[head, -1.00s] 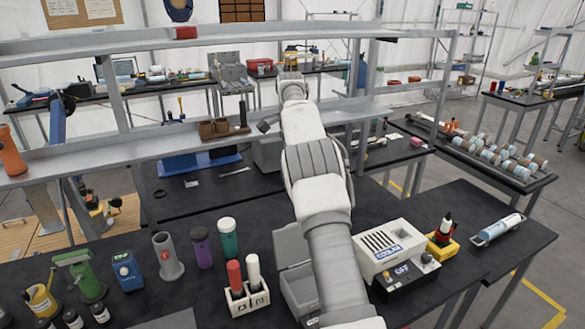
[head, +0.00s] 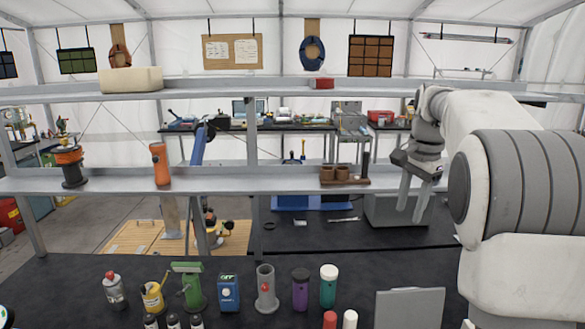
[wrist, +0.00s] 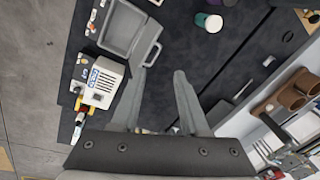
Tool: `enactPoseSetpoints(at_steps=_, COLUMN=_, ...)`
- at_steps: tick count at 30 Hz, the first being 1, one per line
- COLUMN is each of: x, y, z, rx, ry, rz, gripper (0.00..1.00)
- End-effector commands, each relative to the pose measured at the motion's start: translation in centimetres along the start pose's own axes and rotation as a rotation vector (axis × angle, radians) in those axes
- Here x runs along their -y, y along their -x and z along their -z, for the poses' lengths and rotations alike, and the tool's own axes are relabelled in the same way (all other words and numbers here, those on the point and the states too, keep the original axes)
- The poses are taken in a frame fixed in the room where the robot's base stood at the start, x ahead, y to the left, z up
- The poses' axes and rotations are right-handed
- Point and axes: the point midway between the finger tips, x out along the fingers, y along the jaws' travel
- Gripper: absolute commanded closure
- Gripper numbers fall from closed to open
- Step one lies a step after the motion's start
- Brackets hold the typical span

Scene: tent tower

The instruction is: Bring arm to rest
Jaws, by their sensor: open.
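My gripper (head: 413,200) hangs from my bent arm at the right of the head view, in front of the shelf rack. Its two fingers point down, apart, with nothing between them. In the wrist view my gripper (wrist: 158,95) also shows spread, empty fingers above the black bench top. An open grey case (wrist: 127,35) lies beyond the left finger there, apart from it. My arm covers the right part of the bench in the head view.
The shelf (head: 100,184) runs across the head view, bearing an orange bottle (head: 160,163) and a brown cup holder (head: 340,176) close to my gripper. Several bottles, including a teal one (head: 328,287), stand on the bench below. An upper shelf (head: 215,93) runs above.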

Motion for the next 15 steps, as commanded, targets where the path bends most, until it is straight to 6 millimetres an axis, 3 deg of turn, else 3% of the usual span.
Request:
enactPoseSetpoints(at_steps=6, x=-2.9, y=2.7, z=-4.4, rx=-0.03, ry=0.173, rz=0.057, gripper=0.55)
enactPoseSetpoints(at_steps=15, x=-7.7, y=4.2, z=-10.6, rx=-0.09, ry=0.423, rz=0.12, gripper=0.55)
